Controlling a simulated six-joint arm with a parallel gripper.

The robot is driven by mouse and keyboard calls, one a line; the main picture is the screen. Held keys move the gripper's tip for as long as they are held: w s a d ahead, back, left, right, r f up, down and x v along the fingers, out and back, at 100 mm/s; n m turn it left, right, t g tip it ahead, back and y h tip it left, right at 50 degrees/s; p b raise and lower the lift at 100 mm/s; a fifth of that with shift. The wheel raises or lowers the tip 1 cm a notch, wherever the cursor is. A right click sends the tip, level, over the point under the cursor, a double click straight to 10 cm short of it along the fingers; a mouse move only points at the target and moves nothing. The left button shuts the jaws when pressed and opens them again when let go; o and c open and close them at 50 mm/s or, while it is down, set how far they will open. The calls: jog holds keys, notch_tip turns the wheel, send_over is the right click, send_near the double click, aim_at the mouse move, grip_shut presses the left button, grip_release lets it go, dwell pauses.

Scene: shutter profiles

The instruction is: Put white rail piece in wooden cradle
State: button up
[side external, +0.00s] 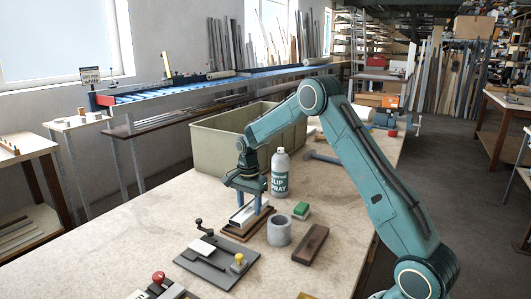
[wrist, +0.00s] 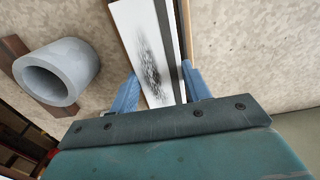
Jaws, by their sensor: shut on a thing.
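The white rail piece (side external: 243,216) is between the two blue fingers of my gripper (side external: 249,207) in the side external view. It is directly over the brown wooden cradle (side external: 238,236); whether it touches the cradle or hangs just above it I cannot tell. In the wrist view my gripper (wrist: 160,88) is shut on the white rail piece (wrist: 146,42), which has a dark smudge on its face and a grey strip along its right side. A thin brown edge shows beside it; most of the cradle is hidden there.
A grey ring (side external: 280,231) stands close right of the cradle, with a brown block (side external: 311,243) beyond it. A dark plate fixture (side external: 212,262) lies in front. A large bin (side external: 245,140) is behind.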

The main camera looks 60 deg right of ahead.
aim_at(249, 208)
jog(key=shift+f, duration=0.35)
jog(key=shift+f, duration=0.6)
jog(key=o, duration=1.1)
jog(key=shift+s+f, duration=0.1)
jog(key=shift+r, duration=6.75)
